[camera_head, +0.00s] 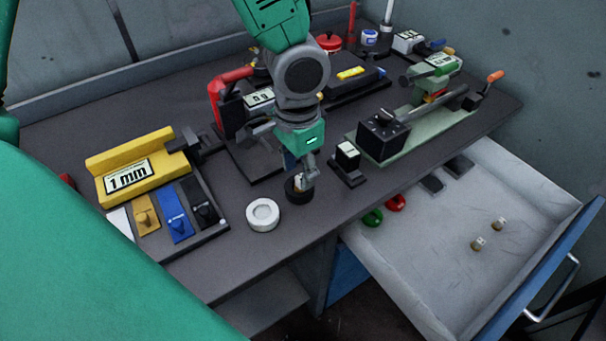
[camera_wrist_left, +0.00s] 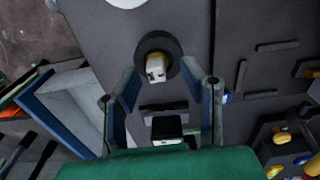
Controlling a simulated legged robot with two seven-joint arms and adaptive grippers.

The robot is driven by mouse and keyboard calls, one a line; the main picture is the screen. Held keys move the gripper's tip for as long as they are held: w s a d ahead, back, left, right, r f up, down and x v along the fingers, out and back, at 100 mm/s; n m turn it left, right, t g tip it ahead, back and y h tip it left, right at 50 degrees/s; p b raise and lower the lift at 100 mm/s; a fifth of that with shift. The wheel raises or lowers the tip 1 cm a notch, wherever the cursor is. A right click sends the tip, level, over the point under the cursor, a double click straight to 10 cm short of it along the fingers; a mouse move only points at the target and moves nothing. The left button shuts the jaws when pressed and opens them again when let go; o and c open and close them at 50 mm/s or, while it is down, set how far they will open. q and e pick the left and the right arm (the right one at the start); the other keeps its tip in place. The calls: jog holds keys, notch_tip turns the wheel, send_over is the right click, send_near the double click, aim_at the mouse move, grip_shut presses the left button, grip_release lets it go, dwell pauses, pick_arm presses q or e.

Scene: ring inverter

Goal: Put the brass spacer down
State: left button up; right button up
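A small brass spacer (camera_wrist_left: 155,68) with a pale face shows in the left wrist view, at the middle of a black ring (camera_wrist_left: 145,42). In the head view the spacer (camera_head: 298,183) is partly hidden by my left gripper (camera_head: 302,178), and the black ring (camera_head: 298,197) sits on the dark bench near its front edge. My left gripper also shows in the left wrist view (camera_wrist_left: 159,72). Its two fingers stand apart on either side of the spacer, with a visible gap on both sides. My right gripper is in neither view.
A white ring (camera_head: 263,215) lies left of the black one. A small black block (camera_head: 347,164) stands to the right. A yellow 1 mm block (camera_head: 130,175) and coloured pieces are at left. The open drawer (camera_head: 430,265) holds two small brass pieces (camera_head: 479,243) and green and red rings.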

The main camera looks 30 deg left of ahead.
aim_at(299, 176)
pick_arm(q)
notch_tip(299, 176, up, 6)
jog(key=shift+r+p, duration=0.15)
jog(key=shift+p, duration=0.4)
jog(key=shift+r, duration=1.8)
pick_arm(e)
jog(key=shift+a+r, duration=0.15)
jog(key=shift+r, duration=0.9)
